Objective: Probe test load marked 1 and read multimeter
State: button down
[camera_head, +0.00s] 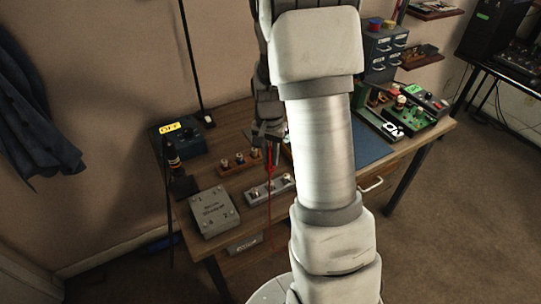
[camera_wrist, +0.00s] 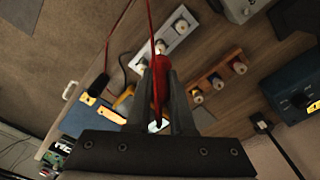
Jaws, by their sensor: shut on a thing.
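My gripper (camera_head: 267,136) is shut on a red probe (camera_head: 272,158), above the left part of the wooden bench. In the wrist view the red probe (camera_wrist: 159,88) sits between the two fingers (camera_wrist: 160,80), with a red cable running past it. A grey box (camera_head: 214,211) with small numbers at its corners lies at the bench's front left; its lettering is too small to read surely. In the wrist view a yellow-edged device with a pale screen (camera_wrist: 155,126) is partly hidden behind my gripper; I cannot tell its reading or whether it is the multimeter.
A grey strip with metal posts (camera_head: 262,191) and a wooden strip with several terminals (camera_head: 240,162) lie near my gripper. A dark box with a yellow display (camera_head: 180,138) stands at back left. Green circuit boards (camera_head: 405,115) are at the right. My arm hides the bench's middle.

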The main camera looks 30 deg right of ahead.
jog(key=shift+r+p, duration=1.5)
jog(key=shift+r, duration=0.8)
dwell(0.9)
